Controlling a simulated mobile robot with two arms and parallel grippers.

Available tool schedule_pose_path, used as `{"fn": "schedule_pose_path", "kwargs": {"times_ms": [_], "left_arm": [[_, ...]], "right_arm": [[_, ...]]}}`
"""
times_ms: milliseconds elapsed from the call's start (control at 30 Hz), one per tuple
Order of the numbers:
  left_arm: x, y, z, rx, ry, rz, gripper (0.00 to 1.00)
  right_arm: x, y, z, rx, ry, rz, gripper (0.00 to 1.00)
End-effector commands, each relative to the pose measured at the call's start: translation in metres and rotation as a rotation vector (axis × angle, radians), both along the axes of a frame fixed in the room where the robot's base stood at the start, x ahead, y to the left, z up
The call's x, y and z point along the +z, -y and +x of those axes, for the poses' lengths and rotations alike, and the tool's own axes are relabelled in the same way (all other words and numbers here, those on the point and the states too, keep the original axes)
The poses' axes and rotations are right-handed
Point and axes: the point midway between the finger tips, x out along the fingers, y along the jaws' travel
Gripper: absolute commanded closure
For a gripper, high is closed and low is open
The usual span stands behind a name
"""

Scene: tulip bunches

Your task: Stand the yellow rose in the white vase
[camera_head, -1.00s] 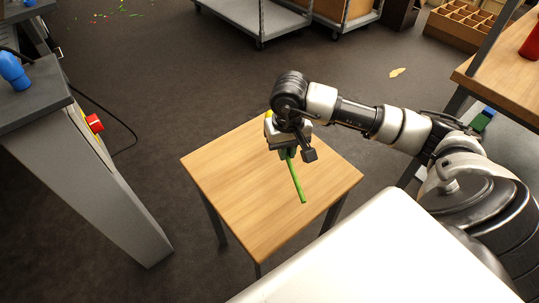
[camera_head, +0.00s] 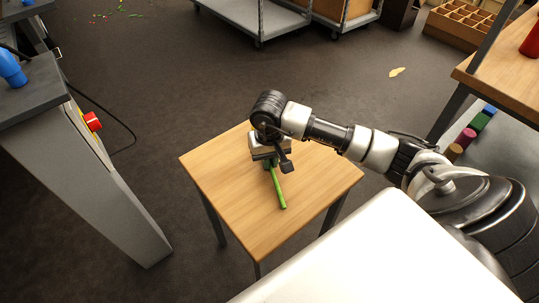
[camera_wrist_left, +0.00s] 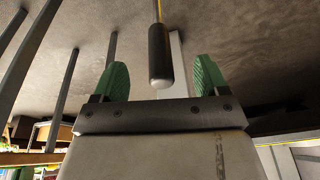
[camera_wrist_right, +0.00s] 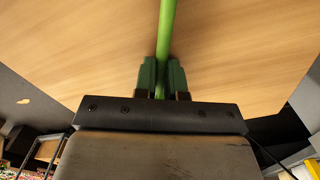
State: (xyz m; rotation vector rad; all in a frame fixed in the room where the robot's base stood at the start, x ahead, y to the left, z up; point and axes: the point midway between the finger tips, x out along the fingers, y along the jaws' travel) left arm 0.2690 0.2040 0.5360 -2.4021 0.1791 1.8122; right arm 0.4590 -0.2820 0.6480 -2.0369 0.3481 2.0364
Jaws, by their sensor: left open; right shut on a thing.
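The rose's green stem (camera_head: 279,190) shows below my right gripper (camera_head: 269,163) in the head view, slanting down to the right over the small wooden table (camera_head: 235,215). In the right wrist view the stem (camera_wrist_right: 167,30) runs between the two green fingers (camera_wrist_right: 161,78), which are shut on it. The bloom is hidden behind the gripper and wrist. I cannot tell whether the stem's lower end touches the tabletop. I see no white vase in any view. My left gripper (camera_wrist_left: 161,78) shows only in the left wrist view, with its green fingers wide apart and nothing gripped.
The visible tabletop around the stem is bare. A wooden bench (camera_head: 500,75) is at the right. In the left wrist view a dark handle (camera_wrist_left: 160,55) appears beyond the fingers.

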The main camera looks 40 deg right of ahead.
Motion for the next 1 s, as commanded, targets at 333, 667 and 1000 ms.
{"fn": "schedule_pose_path", "kwargs": {"times_ms": [333,667,1000], "left_arm": [[0.008,0.000,-0.001,0.001,0.007,-0.001,0.26],[0.008,0.000,-0.001,0.002,0.004,-0.001,0.26],[-0.019,0.001,0.002,-0.002,-0.011,0.000,0.26]], "right_arm": [[-0.002,0.000,0.000,0.000,0.000,0.000,0.76],[-0.002,0.000,0.000,0.000,0.000,0.000,0.64],[0.036,0.001,0.001,0.000,0.005,-0.002,0.64]]}}
